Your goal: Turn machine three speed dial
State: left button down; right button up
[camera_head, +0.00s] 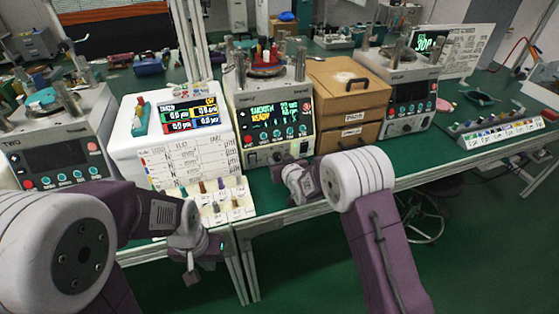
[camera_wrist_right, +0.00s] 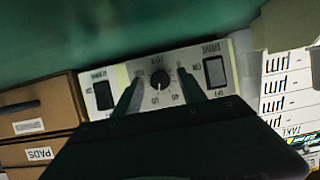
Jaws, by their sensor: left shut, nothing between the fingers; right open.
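The middle machine (camera_head: 268,95) has a lit screen and a pale lower panel with a black dial (camera_head: 277,157). Its name label is too small to read. In the right wrist view the round black dial (camera_wrist_right: 160,79) sits mid-panel, with a white pointer mark and a printed scale around it. My right gripper (camera_wrist_right: 160,75) is open, its dark fingers on either side of the dial; contact cannot be told. In the head view my right gripper (camera_head: 283,170) is in front of this panel. My left gripper (camera_head: 191,277) is shut and empty, low before the bench edge.
Black rocker switches (camera_wrist_right: 214,72) (camera_wrist_right: 104,96) flank the dial. Wooden boxes (camera_head: 345,95) stand close right of the machine. A rack of small bottles (camera_head: 222,208) and a white display unit (camera_head: 180,120) stand left. Machine TWO (camera_head: 55,140) is far left.

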grip_shut()
jog(key=shift+m+y+b, duration=0.3)
jog(key=shift+m, duration=0.2)
grip_release()
jog(key=v, duration=0.9)
jog(key=shift+d+r+p, duration=0.1)
jog(key=shift+d+p, duration=0.05)
jog(key=shift+p, duration=0.2)
